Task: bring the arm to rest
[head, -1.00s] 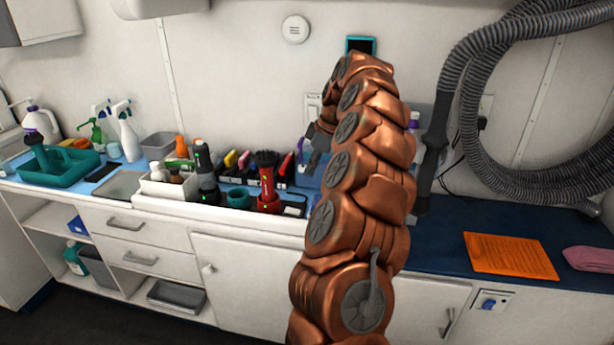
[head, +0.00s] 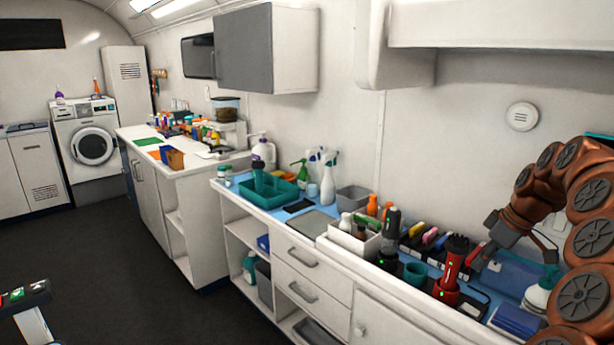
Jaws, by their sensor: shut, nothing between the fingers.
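My copper-coloured arm (head: 580,225) rises at the right edge of the head view and curls over to the left, partly cut off by the frame. My gripper (head: 486,254) hangs at its end, pointing down and left. It is shut and empty.
The counter near my gripper holds a black clipper (head: 389,235), a teal cup (head: 415,272), a white bin (head: 352,242) and a teal tray (head: 268,194) with bottles behind. A grey wall cabinet (head: 243,50) hangs above.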

